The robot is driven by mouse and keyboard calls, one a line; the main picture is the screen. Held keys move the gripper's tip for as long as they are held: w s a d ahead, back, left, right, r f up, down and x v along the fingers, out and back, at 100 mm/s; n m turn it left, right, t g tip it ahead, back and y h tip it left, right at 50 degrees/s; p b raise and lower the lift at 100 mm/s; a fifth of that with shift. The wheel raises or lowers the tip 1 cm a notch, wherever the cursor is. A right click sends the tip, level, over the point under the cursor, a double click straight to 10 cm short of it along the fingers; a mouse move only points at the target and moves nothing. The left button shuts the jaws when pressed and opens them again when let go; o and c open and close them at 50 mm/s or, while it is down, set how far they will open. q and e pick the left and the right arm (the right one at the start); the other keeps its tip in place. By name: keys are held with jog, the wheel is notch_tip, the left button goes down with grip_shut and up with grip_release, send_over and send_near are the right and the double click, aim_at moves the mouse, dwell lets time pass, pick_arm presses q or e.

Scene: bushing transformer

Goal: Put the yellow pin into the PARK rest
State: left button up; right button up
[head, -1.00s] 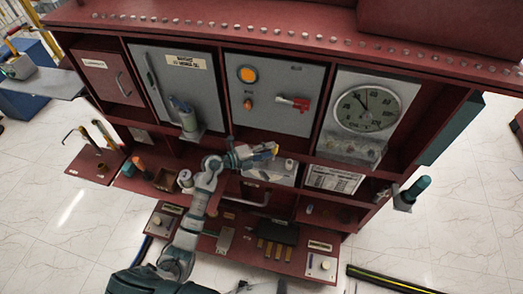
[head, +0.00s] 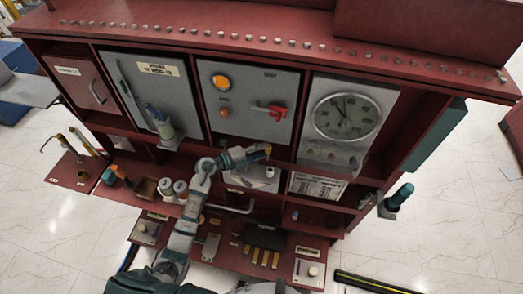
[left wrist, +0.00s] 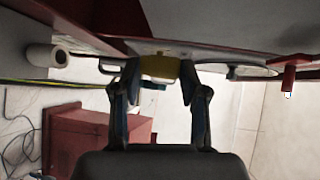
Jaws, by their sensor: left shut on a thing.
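The yellow pin (left wrist: 159,66) sits between the fingertips of my left gripper (left wrist: 157,84) in the left wrist view, with the fingers on both sides of it. In the head view my left gripper (head: 259,153) is raised in front of the red cabinet, just below the grey panel with the red handle. Only a small yellow bit of the pin shows there. I cannot read any label as PARK, so I cannot tell which fixture is the PARK rest. My right gripper is not in view.
A white shelf box (head: 262,178) is close below my gripper. The lower shelf has a black block (head: 264,237) and knobs.

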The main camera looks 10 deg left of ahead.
aim_at(268, 159)
pick_arm(q)
jog(key=f+b, duration=0.1)
jog(key=f, duration=0.1)
jog(key=d+f+b, duration=0.1)
jog(key=f+b, duration=0.1)
jog(key=f, duration=0.1)
jog(key=shift+f, duration=0.15)
jog(key=shift+d+p, duration=0.45)
jog(key=shift+p, duration=0.25)
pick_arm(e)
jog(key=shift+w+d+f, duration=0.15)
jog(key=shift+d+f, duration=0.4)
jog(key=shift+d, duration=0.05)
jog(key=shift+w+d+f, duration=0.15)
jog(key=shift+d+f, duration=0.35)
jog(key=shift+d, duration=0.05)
